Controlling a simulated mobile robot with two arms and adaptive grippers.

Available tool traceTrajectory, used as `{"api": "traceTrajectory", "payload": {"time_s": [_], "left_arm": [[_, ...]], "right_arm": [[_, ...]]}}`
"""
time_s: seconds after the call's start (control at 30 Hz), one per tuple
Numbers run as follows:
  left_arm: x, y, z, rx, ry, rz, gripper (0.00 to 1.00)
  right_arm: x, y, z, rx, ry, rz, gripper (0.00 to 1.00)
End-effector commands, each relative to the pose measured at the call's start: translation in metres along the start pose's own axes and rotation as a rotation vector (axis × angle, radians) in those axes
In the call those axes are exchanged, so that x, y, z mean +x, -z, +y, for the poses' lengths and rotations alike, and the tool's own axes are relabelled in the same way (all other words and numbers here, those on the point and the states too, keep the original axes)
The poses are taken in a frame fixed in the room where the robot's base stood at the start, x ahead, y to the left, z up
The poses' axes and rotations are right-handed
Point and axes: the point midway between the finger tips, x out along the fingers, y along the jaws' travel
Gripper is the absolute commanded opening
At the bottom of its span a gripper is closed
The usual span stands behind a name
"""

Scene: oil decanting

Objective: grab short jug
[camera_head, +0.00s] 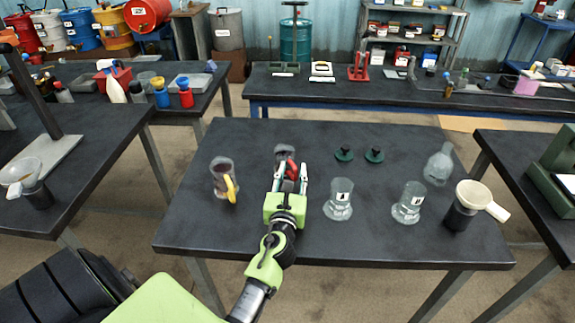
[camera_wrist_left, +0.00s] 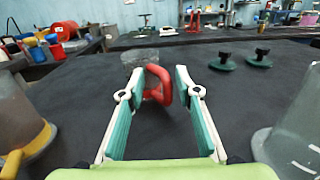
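A short clear jug (camera_head: 284,151) with a red handle stands on the middle dark table. Its body also shows in the left wrist view (camera_wrist_left: 150,40), beyond the red handle (camera_wrist_left: 158,84), which points back toward my gripper. My left gripper (camera_head: 290,173) is directly in front of the jug. In the left wrist view its two fingers (camera_wrist_left: 158,76) are apart, with the red handle between their tips and slim gaps visible. In the head view the gripper partly covers the handle and the jug's lower part. My right gripper is not in view.
A taller jug with a yellow handle (camera_head: 221,174) stands left of the gripper. Two clear labelled beakers (camera_head: 339,203) (camera_head: 409,205), a clear flask (camera_head: 438,166) and a dark cup with a funnel (camera_head: 462,215) stand to the right. Two green lids (camera_head: 344,155) (camera_head: 374,156) lie behind.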

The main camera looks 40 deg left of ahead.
Motion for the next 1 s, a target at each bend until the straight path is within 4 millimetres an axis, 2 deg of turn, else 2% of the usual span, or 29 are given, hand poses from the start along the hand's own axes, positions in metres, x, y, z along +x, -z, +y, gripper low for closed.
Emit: {"api": "traceTrajectory", "payload": {"time_s": [0.1, 0.3, 0.33, 0.43, 1.0], "left_arm": [[0.0079, -0.0003, 0.0002, 0.000, -0.001, 0.000, 0.31], [0.0082, 0.0003, 0.0002, 0.000, 0.000, 0.001, 0.31], [0.0081, 0.0003, 0.0002, 0.000, 0.000, 0.001, 0.26], [0.0080, 0.0003, 0.0001, -0.001, 0.000, 0.001, 0.00], [0.0078, -0.0031, 0.0003, -0.001, 0.000, 0.000, 0.00]], "right_arm": [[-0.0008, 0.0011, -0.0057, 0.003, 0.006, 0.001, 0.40], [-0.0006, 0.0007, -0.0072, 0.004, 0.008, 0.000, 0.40], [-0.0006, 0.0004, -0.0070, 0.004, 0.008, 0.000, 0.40], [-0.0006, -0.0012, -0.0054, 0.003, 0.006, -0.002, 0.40], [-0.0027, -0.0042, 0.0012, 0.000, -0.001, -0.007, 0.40]]}}
